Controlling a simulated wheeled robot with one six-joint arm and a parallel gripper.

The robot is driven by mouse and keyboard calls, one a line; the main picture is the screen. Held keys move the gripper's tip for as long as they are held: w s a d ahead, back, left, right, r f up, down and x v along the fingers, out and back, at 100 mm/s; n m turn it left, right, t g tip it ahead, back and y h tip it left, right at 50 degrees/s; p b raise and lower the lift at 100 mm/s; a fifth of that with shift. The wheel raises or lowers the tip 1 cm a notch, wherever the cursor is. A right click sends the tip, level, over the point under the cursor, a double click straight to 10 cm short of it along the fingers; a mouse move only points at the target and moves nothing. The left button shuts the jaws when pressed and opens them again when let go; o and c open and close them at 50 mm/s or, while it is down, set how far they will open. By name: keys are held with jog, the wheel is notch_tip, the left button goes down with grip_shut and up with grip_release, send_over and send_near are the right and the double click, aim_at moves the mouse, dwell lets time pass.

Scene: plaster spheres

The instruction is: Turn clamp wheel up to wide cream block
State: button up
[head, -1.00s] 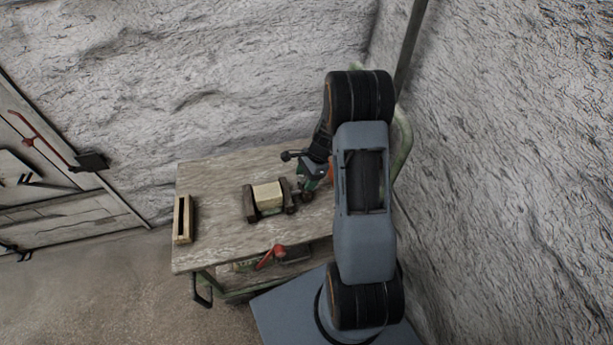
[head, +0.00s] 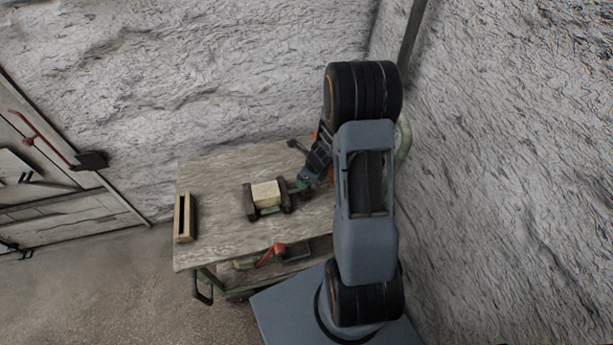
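The wide cream block (head: 266,194) sits on the table between the two dark brown jaws of a small clamp (head: 250,206). The clamp's wheel lies on its right side and is hidden or too small to make out behind my gripper. My gripper (head: 299,185) is at the right end of the clamp, with its tip close to the right jaw. I cannot tell whether it touches the wheel, or whether its fingers are open or shut. My arm comes down to it from the upper right.
The wooden table (head: 225,238) is a cart with a lower shelf. A narrow wooden box with a dark slot (head: 185,217) stands at its left edge. A red item (head: 271,254) shows at the front below the top. Rough walls rise behind and right. The tabletop front is clear.

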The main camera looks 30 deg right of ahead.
jog(key=shift+m+t+h, duration=0.4)
jog(key=shift+m+h, duration=0.4)
jog(key=shift+m, duration=1.5)
jog(key=o, duration=0.9)
jog(key=shift+p+v, duration=3.85)
jog(key=shift+v, duration=3.1)
